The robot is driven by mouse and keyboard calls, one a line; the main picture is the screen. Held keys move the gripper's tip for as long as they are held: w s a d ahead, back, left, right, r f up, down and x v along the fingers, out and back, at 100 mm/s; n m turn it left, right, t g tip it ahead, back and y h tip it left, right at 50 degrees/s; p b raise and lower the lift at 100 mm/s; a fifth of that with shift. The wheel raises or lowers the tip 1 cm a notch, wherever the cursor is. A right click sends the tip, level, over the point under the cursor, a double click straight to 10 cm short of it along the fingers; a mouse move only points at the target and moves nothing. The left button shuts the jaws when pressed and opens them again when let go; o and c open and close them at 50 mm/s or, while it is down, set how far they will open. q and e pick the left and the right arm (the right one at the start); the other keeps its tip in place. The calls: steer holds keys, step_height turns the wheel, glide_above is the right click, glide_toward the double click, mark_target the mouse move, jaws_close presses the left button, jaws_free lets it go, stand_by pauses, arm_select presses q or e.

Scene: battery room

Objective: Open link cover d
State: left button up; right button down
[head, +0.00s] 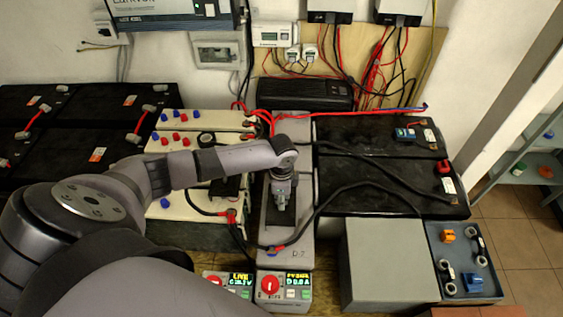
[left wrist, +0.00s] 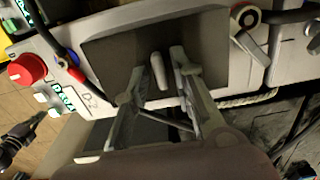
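A dark, flat cover plate (left wrist: 112,55) with a pale upright handle (left wrist: 158,72) lies on a light grey housing (head: 290,248) marked D-2. I take this plate to be the link cover; it lies flat, seemingly closed. In the head view my left gripper (head: 280,202) points down over it and hides much of it. In the left wrist view the two fingers of my left gripper (left wrist: 160,68) stand apart on either side of the handle, with a gap visible. Whether a finger touches the handle is unclear.
Two small units with lit displays and red knobs (head: 270,285) stand in front of the housing. Black batteries (head: 385,165) and a plain grey box (head: 388,262) are at right, cream batteries (head: 165,208) at left. Black and red cables cross around the housing.

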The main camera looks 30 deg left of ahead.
arm_select(q)
steer(key=shift+o, duration=0.3)
step_height(320, 180, up, 12)
stand_by(0.5)
stand_by(0.4)
